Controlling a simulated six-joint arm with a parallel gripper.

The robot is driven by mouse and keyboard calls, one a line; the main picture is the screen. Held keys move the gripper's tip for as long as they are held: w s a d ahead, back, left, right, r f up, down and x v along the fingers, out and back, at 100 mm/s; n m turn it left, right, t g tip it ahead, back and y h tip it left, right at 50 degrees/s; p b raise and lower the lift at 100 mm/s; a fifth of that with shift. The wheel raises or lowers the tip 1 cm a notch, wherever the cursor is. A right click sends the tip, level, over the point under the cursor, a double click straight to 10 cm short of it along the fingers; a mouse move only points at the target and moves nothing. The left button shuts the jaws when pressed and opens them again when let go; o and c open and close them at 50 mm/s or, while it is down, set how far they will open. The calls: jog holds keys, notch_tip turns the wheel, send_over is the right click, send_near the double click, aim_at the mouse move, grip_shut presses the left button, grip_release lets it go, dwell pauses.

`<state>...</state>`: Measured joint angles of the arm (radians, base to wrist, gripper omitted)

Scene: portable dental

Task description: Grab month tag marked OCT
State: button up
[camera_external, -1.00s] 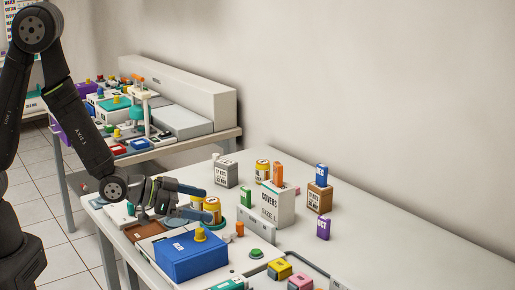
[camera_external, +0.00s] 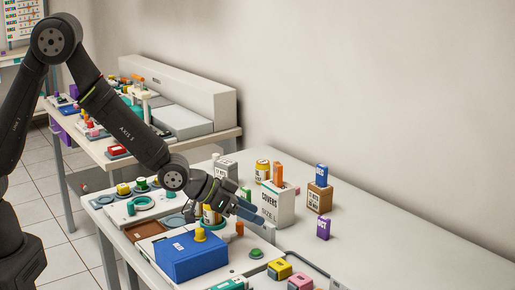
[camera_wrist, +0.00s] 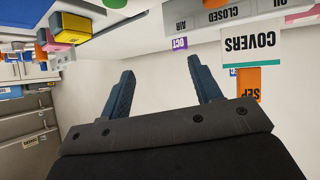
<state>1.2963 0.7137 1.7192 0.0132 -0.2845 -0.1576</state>
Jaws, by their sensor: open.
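My gripper (camera_external: 250,211) is open and empty, left of the tag and in front of the white COVERS box. Its two blue fingers are apart in the wrist view (camera_wrist: 166,68). A clear gap lies between gripper and tag.
The white COVERS box (camera_external: 270,206) stands close to my gripper, with an orange tag (camera_external: 278,174) on top. A brown box (camera_external: 319,199) carries a blue tag (camera_external: 321,173). A blue box (camera_external: 190,257) is at the front. The bench right of the purple tag is clear.

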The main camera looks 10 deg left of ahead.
jog(key=w+d+r+n+y, duration=0.1)
jog(key=w+d+y, duration=0.15)
jog(key=d, duration=0.75)
jog(key=n+y, duration=0.4)
jog(key=y, duration=0.1)
send_near(322, 219)
jog(key=shift+y, duration=0.25)
jog(key=x, duration=0.4)
jog(key=d+x, duration=0.1)
jog(key=x, duration=0.2)
jog(key=shift+w+r, duration=0.15)
jog(key=shift+r, duration=0.05)
jog(key=shift+s+a+x, duration=0.1)
jog(key=shift+a+x, duration=0.05)
jog(key=shift+x, duration=1.15)
jog(key=shift+s+a+x, duration=0.1)
jog(key=shift+x, duration=1.2)
jog(key=shift+f, duration=0.1)
jog(key=shift+c, duration=0.2)
jog(key=c, duration=1)
